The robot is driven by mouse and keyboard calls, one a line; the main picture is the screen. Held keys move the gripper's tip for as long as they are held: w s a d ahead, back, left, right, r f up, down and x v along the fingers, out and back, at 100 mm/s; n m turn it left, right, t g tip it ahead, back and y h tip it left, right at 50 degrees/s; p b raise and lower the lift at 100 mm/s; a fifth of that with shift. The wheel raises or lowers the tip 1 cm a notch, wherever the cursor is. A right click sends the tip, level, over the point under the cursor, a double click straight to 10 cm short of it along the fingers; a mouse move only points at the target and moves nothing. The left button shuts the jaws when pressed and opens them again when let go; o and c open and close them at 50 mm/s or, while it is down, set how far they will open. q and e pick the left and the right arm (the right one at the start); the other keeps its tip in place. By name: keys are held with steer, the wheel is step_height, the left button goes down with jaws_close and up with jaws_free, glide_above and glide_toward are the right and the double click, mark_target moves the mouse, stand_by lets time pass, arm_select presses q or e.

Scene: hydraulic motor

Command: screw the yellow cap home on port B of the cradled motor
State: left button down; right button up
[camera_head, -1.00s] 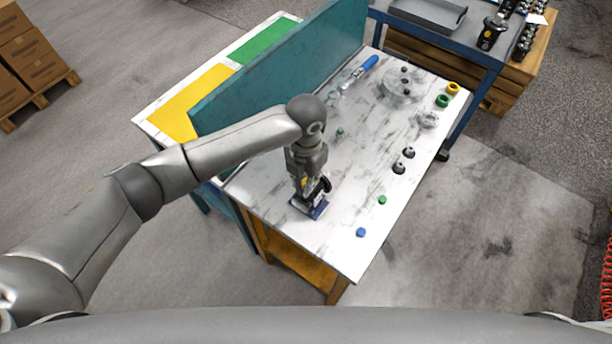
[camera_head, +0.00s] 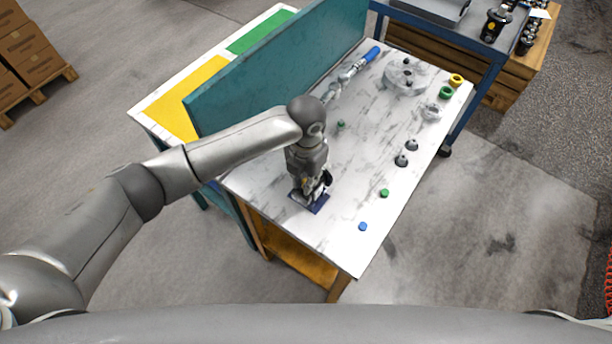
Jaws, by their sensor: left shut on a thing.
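The motor cradle is a small blue block (camera_head: 319,204) near the left front part of the table, under my left gripper. The dark motor in it is mostly hidden by the gripper. My left gripper (camera_head: 308,187) points down right over the motor and is shut. A small yellow patch at its fingers (camera_head: 305,183) looks like the yellow cap, on top of the motor. Port B and the thread are hidden, so I cannot tell how far the cap sits on it. My right gripper is not in view.
A teal panel (camera_head: 280,68) stands along the table's back edge. A blue cap (camera_head: 363,227) and a green cap (camera_head: 384,193) lie at the front. Yellow (camera_head: 456,80) and green rings (camera_head: 446,92) and a blue-handled tool (camera_head: 372,54) lie farther off.

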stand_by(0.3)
arm_select(q)
steer(key=shift+f, duration=0.4)
stand_by(0.7)
steer(key=shift+s+m, duration=0.1)
steer(key=shift+m, duration=0.8)
steer(key=c, duration=1.6)
jaws_free()
steer(key=shift+f, duration=0.1)
steer(key=shift+o, duration=0.2)
